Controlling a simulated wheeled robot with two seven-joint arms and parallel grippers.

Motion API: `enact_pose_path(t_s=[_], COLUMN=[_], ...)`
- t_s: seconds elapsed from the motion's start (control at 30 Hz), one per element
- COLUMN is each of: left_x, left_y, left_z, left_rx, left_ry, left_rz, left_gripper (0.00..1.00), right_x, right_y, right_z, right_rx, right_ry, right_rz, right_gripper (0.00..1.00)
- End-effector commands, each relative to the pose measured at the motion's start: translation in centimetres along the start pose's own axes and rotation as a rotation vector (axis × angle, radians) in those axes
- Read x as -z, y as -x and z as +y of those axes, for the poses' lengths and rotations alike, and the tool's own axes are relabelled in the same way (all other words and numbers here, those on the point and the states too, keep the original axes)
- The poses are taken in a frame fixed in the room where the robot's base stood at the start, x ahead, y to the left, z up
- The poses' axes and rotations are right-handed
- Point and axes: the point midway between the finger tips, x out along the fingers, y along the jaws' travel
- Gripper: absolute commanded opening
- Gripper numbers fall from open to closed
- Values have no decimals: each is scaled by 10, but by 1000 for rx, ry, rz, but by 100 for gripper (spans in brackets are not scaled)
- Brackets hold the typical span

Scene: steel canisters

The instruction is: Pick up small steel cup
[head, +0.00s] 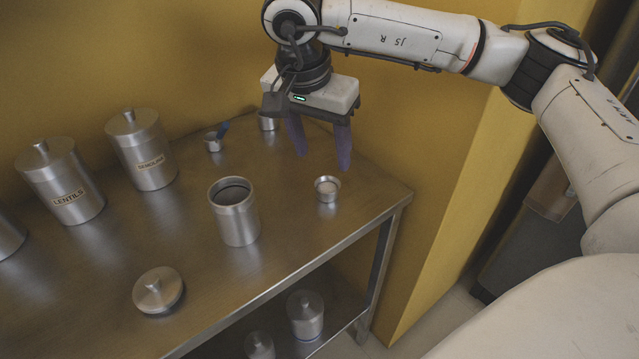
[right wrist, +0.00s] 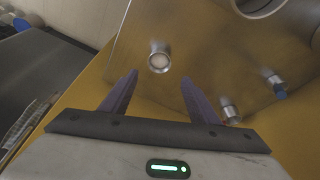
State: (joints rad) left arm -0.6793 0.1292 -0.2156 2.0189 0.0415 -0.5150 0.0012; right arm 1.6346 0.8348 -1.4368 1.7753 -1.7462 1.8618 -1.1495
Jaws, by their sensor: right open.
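A small steel cup (head: 327,196) with pale contents stands upright on the steel table near its right end. It also shows in the right wrist view (right wrist: 160,66), just beyond and between the fingertips. My right gripper (head: 323,162) is open and empty, with its purple fingers pointing down above and slightly behind this cup, apart from it. Two more small cups stand farther back: one (head: 213,146) with a blue object at its rim, and one (head: 268,124) near the wall, partly hidden by the gripper. My left gripper is not in view.
An open steel canister (head: 240,222) stands left of the cup, with a lid (head: 158,291) lying in front. Lidded canisters marked lentils (head: 65,190) and semolina (head: 145,155) stand at left. A yellow wall (head: 440,120) borders the table (head: 275,245). More canisters stand on the lower shelf.

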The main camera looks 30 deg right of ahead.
Motion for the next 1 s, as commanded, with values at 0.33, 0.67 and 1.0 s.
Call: enact_pose_path(t_s=[0.33, 0.67, 1.0], left_x=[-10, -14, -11], left_y=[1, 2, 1], left_z=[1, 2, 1], left_rx=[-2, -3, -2], left_ry=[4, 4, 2], left_rz=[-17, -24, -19], left_gripper=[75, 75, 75], right_x=[-3, -7, -7], right_y=[-39, -83, -87], right_z=[0, 1, 0], right_rx=[0, -1, 2], right_ry=[1, -1, 0], right_rz=[-4, -6, -6], right_gripper=[56, 56, 47])
